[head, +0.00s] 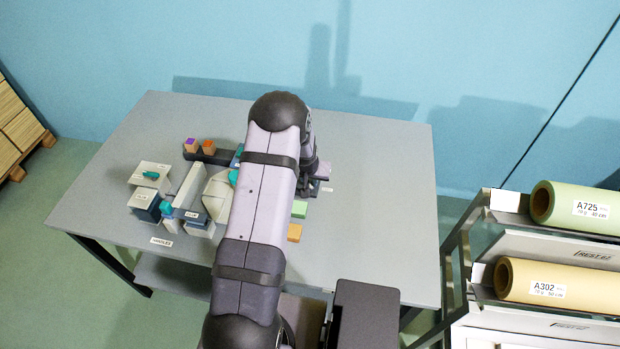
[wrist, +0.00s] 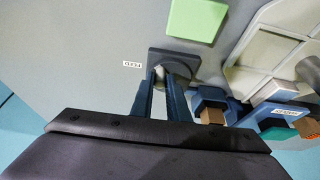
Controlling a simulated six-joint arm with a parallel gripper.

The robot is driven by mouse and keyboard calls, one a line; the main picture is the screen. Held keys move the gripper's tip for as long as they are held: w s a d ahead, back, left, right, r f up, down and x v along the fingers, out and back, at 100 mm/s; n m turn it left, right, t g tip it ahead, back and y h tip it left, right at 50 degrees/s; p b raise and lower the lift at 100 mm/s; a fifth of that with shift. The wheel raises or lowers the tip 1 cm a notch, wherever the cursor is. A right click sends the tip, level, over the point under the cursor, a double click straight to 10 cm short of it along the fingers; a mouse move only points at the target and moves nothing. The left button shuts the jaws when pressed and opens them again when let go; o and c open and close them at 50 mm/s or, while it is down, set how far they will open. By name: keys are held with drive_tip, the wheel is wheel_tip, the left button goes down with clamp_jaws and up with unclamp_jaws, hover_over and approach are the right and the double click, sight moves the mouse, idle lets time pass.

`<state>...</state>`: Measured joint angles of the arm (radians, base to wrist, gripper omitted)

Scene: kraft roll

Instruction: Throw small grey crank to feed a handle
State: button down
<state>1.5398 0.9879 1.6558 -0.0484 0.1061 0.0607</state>
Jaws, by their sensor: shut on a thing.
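The small grey crank (wrist: 178,68) shows in the wrist view as a pale piece on a dark square base plate (wrist: 158,53), beside a label that appears to read FEED. My gripper (wrist: 165,82) has its two fingers shut on the crank, close above the plate. The fingers cover much of the crank, so its exact angle is hard to tell. In the head view my arm hides most of the gripper and the crank. The machine (head: 190,185) stands on the table to the left of my arm, partly covered by it.
A green block (head: 299,209) and an orange block (head: 294,232) lie right of my arm. Purple (head: 190,145) and orange (head: 208,147) cubes sit on a dark bar. The grey table (head: 385,200) is clear at right. A rack holds green (head: 560,203) and tan (head: 525,280) rolls.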

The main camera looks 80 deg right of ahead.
drive_tip(key=c, duration=1.7)
unclamp_jaws()
drive_tip(key=shift+b+v, duration=1.35)
drive_tip(key=shift+v, duration=2.35)
